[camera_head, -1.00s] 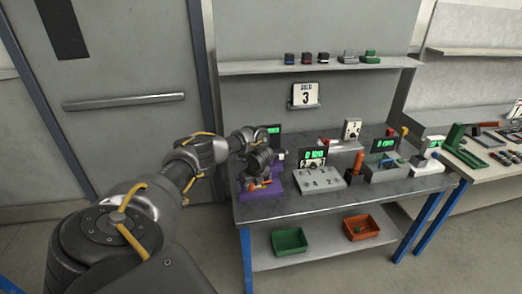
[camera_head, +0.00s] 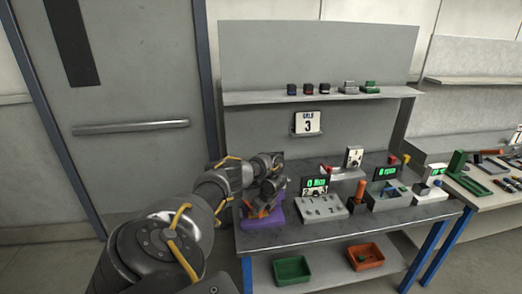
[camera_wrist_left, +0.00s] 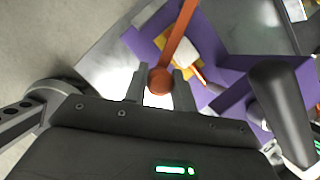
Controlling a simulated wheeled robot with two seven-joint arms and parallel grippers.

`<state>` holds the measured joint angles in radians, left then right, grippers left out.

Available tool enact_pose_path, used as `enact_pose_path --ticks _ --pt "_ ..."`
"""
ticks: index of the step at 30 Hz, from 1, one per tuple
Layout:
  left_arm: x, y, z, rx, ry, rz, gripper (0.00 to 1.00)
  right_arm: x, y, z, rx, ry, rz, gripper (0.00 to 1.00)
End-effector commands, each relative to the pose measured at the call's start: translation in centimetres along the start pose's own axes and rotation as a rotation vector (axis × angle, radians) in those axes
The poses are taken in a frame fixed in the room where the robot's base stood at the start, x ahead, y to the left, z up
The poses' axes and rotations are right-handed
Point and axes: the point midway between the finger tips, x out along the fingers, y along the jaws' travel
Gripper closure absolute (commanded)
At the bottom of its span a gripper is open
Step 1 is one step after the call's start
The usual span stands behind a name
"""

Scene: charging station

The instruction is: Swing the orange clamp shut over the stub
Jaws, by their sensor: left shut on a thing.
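The orange clamp (camera_wrist_left: 178,38) is a long bar with a round knob at its end, seen in the wrist view above a purple fixture (camera_wrist_left: 225,68). My left gripper (camera_wrist_left: 160,86) has its two fingers on either side of the knob, shut on it. In the head view the purple fixture (camera_head: 262,223) sits at the left end of the bench, and my left gripper (camera_head: 263,206) is down at the orange part there, largely hidden by my arm. I cannot make out the stub clearly. My right gripper is not in view.
A grey block with a display (camera_head: 320,208) stands right of the fixture. More bench devices (camera_head: 388,195) stand farther right. A shelf (camera_head: 300,97) hangs above. Green (camera_head: 292,271) and orange (camera_head: 366,257) bins lie below. A dark rounded part (camera_wrist_left: 280,100) is close on the wrist view's right.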

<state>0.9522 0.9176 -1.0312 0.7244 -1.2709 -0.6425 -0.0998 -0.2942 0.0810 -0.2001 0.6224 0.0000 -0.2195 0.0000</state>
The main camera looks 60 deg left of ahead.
Motion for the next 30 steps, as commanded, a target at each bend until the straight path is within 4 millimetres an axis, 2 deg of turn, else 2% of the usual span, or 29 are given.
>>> enact_pose_path --ticks 1,2,6,17,20,25,27,30 --pt "0.0 0.1 0.3 -0.004 -0.005 0.002 1.0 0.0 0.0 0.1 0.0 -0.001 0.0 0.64" --pt "0.0 0.1 0.3 -0.004 -0.005 0.002 0.7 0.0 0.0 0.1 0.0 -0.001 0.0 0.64" --pt "0.0 0.0 0.1 -0.001 -0.004 0.001 0.52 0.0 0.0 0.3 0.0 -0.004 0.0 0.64" --pt "-0.6 -0.1 0.0 0.002 -0.002 0.0 0.52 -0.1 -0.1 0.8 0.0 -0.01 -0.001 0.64" --pt "-1.8 -0.1 0.0 0.002 -0.001 -0.002 0.52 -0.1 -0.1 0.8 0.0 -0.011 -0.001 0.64" --pt "-5.6 -0.2 0.1 0.004 -0.003 -0.004 0.52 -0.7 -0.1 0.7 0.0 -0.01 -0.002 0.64" --pt "-7.4 -0.1 0.4 0.003 -0.004 -0.001 0.52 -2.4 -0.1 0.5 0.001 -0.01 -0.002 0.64" --pt "-8.8 -0.1 0.4 0.003 -0.004 -0.001 0.52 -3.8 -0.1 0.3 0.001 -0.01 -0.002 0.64"
